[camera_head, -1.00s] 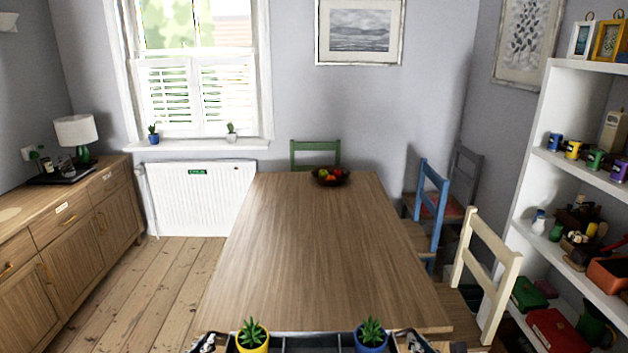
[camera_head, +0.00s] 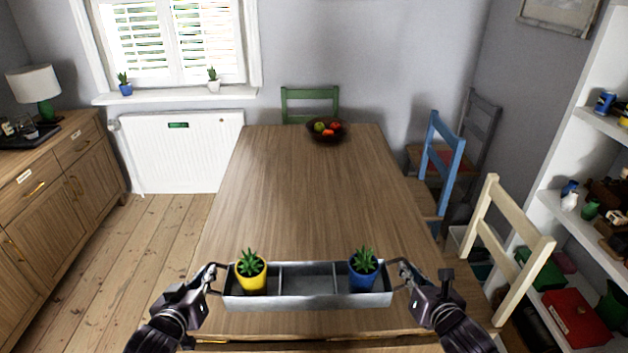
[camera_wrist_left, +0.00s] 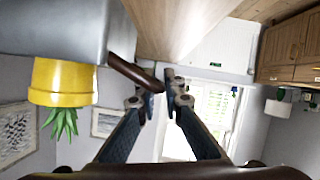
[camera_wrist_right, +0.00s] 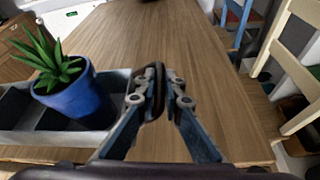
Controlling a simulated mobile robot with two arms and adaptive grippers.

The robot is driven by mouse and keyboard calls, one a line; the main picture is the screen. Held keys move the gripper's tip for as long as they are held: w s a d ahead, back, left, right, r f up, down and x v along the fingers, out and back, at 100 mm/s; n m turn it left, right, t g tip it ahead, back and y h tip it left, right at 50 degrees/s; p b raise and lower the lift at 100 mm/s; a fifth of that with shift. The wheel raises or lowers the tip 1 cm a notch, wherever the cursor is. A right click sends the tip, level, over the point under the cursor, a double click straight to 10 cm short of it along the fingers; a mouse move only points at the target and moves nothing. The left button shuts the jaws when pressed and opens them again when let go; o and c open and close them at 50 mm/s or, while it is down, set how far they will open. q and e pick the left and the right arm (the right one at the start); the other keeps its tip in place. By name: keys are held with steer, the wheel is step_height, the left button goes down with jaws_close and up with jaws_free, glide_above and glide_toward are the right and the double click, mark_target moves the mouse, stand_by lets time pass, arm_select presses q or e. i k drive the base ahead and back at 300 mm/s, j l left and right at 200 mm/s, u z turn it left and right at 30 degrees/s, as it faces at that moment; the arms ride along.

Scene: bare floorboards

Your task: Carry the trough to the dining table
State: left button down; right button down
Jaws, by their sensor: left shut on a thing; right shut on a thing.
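The grey metal trough (camera_head: 308,301) has compartments. A yellow pot with a plant (camera_head: 251,272) stands in its left compartment and a blue pot with a plant (camera_head: 363,270) in its right one; the middle is empty. My left gripper (camera_head: 212,279) is shut on the trough's left handle, a dark bar (camera_wrist_left: 135,73) in the left wrist view. My right gripper (camera_head: 401,273) is shut on the right handle, a dark loop (camera_wrist_right: 152,92) in the right wrist view. In the head view the trough overlaps the near end of the wooden dining table (camera_head: 300,190); I cannot tell whether it touches.
A fruit bowl (camera_head: 327,131) stands at the table's far end; the tabletop between is clear. A green chair (camera_head: 310,101) is behind, and a blue chair (camera_head: 440,165) and a cream chair (camera_head: 500,245) are on the right. A sideboard (camera_head: 50,180) stands left.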

mark_target(308, 211)
steer(key=i, duration=1.45)
